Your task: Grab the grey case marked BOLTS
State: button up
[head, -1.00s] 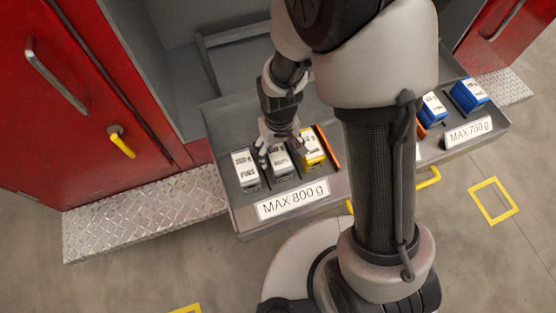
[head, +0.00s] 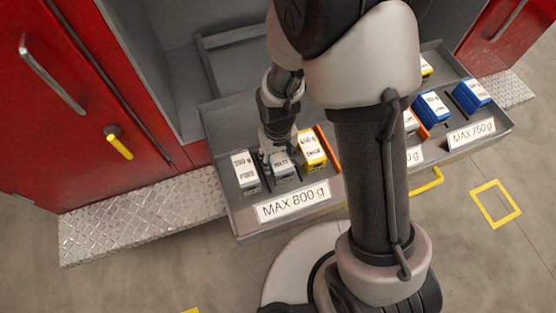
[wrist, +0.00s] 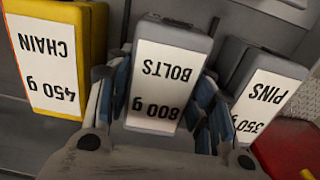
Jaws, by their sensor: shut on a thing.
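The grey case marked BOLTS (wrist: 172,70) is in the middle of the wrist view, with a white label reading 800 g. My gripper (wrist: 164,105) has a finger on each side of it and is shut on it. In the head view the BOLTS case (head: 284,170) stands in the drawer between two other cases, partly hidden by my gripper (head: 279,150). I cannot tell whether it is clear of the drawer floor.
The yellow CHAIN case (wrist: 65,50), 450 g, and the grey PINS case (wrist: 262,90), 350 g, stand close on either side. The drawer front bears a MAX 800 g plate (head: 293,201). Blue cases (head: 432,107) sit in the right section. An orange divider (head: 327,148) stands beside CHAIN.

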grip_shut()
jog(key=shift+r, duration=0.15)
dwell(0.4)
